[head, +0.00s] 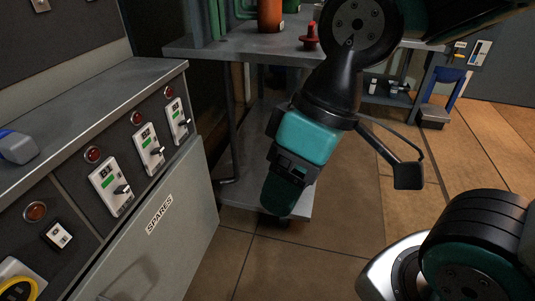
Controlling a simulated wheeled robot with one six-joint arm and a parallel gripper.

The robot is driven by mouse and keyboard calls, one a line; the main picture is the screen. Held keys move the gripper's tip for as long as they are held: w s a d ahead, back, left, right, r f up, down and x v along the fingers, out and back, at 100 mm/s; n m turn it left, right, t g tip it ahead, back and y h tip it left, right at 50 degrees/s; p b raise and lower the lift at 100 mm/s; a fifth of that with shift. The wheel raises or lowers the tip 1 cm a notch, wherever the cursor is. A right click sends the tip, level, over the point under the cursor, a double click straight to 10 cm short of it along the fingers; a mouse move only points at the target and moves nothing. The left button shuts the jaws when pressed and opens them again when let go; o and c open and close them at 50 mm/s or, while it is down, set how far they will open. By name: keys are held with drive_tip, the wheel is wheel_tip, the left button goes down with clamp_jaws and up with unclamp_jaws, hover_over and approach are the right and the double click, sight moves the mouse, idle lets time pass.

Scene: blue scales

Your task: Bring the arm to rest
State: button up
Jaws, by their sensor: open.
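My arm comes in from the top right, bends at a black joint and hangs down over the floor. Its end, my gripper (284,184), is in the middle of the view, pointing down and slightly left. It has a bright teal body and dark lower parts. I see nothing held in it. It is open, though its fingertips are hard to make out from this angle. A black bracket on thin rods sticks out to the right of my wrist.
A grey cabinet (158,216) marked SPARES, with switches and red lamps, stands at left. A blue-handled object (17,146) lies on its top. Behind my arm, a metal table (225,47) bears an orange cylinder (270,16) and a red knob (310,37).

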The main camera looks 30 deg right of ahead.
wheel_tip(320, 180, up, 30)
drive_tip(key=p, duration=2.9)
drive_tip(key=shift+f, duration=0.2)
